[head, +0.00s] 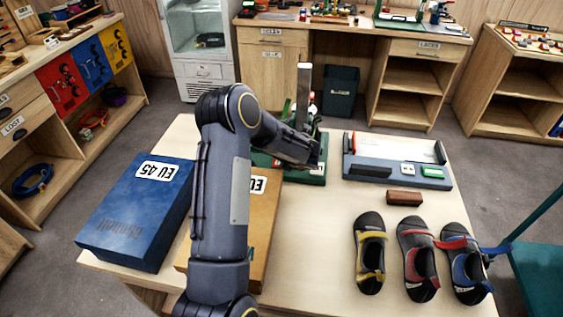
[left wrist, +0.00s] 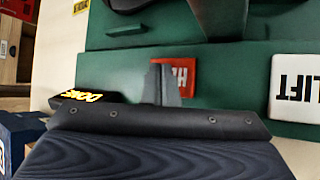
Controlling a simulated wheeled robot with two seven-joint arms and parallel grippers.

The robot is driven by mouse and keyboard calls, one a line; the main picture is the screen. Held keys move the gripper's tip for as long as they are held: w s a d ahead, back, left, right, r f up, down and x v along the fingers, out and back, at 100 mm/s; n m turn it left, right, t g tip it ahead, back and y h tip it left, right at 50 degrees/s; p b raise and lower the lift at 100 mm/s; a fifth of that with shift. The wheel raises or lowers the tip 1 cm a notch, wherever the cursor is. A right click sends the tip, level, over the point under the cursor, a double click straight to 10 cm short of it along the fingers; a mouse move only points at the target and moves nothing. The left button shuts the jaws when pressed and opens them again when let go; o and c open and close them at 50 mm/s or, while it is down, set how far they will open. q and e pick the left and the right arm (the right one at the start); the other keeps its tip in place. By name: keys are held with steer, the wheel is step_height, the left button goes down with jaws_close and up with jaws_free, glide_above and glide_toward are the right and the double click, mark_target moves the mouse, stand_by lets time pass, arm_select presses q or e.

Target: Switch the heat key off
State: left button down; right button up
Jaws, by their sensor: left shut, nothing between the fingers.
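The red heat key (left wrist: 189,72) sits on the green base of a device (left wrist: 225,70) in the left wrist view. Its white lettering is partly covered by my left gripper's fingers. My left gripper (left wrist: 165,82) is shut and empty, its fingertips at the left part of the key; I cannot tell whether they touch it. The switch position is not clear. In the head view my left arm reaches over the green device (head: 315,176) and hides the key. My right gripper is not in view.
A white LIFT label (left wrist: 296,88) and a black DONE label (left wrist: 90,97) are near the key. A blue EU 45 box (head: 125,220) and an orange box (head: 262,215) lie left. A blue-grey fixture (head: 360,171), brown block (head: 404,197) and three shoes (head: 417,260) lie right.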

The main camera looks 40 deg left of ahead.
arm_select(q)
steer(key=shift+r, duration=0.35)
step_height(320, 180, up, 6)
steer(key=p, duration=0.5)
stand_by(0.5)
